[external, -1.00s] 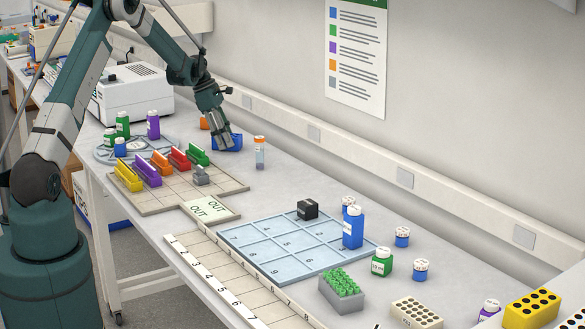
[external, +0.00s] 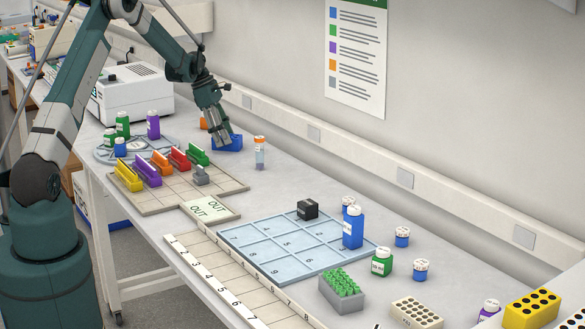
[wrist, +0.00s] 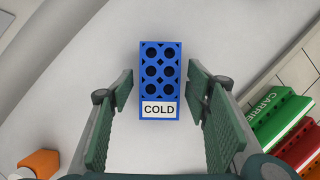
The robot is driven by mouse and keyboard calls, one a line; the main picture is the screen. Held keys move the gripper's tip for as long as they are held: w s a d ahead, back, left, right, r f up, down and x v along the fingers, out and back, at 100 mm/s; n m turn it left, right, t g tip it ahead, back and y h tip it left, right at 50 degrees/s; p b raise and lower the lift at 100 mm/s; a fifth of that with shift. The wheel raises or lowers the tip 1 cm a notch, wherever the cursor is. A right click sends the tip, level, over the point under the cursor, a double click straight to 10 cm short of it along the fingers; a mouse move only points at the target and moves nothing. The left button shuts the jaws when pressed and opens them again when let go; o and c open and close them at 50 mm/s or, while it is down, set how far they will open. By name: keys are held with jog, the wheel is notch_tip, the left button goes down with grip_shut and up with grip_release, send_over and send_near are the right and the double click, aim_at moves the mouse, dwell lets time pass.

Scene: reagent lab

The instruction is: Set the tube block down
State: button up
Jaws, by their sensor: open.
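The blue tube block (external: 232,143), labelled COLD, stands on the grey bench near the wall. In the wrist view the block (wrist: 160,78) shows its several dark holes from above, and they look empty. My gripper (external: 221,143) is just over the block in the external view and covers part of it. In the wrist view my gripper (wrist: 161,88) is open, with a finger on each side of the block and a clear gap on both sides. It holds nothing.
An orange-capped bottle (external: 260,153) stands to the block's right. An orange object (wrist: 40,162) lies at lower left in the wrist view. Coloured carriers (external: 178,159) stand on a beige grid in front. A blue numbered mat (external: 260,252) lies further right.

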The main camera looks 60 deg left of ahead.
jog(key=v, duration=1)
jog(key=shift+r, duration=0.3)
jog(key=shift+s, duration=0.1)
dwell(0.4)
